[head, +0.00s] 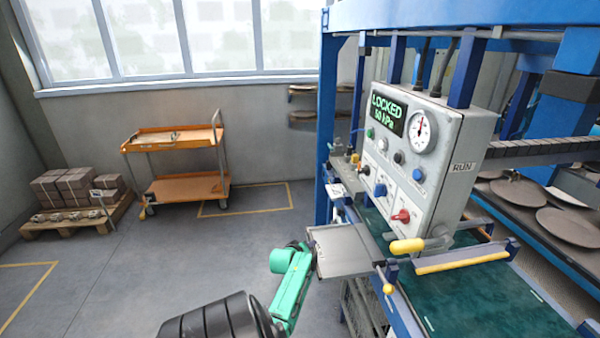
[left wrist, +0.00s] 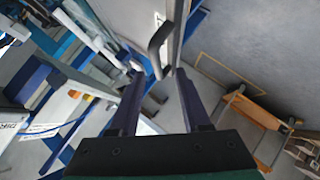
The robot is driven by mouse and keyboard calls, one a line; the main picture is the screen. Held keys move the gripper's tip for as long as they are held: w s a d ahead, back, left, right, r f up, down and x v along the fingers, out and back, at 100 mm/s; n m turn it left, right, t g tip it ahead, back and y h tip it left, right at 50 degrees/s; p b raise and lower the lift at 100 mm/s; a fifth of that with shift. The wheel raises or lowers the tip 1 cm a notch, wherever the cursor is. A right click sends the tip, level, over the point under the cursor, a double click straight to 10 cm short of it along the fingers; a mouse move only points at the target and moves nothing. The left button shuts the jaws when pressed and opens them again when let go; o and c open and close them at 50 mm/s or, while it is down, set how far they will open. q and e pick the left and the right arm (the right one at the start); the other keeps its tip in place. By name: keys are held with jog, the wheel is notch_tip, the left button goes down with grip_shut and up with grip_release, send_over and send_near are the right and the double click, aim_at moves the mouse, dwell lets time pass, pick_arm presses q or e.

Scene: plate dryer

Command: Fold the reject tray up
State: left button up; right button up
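The reject tray (head: 345,250) is a flat grey tray sticking out from the left side of the blue machine, roughly level, in the head view. My left arm comes up from the bottom of that view and its green wrist end is close to the tray's left edge; the fingertips are hard to make out there. In the left wrist view my left gripper (left wrist: 158,80) has its two dark fingers apart. A curved grey handle (left wrist: 158,45) and the thin tray edge lie just beyond the fingertips; contact cannot be told. My right gripper is not in view.
A yellow-handled lever (head: 408,246) stands right of the tray. An orange cart (head: 180,190) and a pallet of bricks (head: 75,205) stand at the back left.

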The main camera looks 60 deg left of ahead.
pick_arm(q)
jog(key=v, duration=0.6)
jog(key=shift+s+r, duration=0.25)
jog(key=shift+s, duration=0.25)
jog(key=shift+a, duration=0.2)
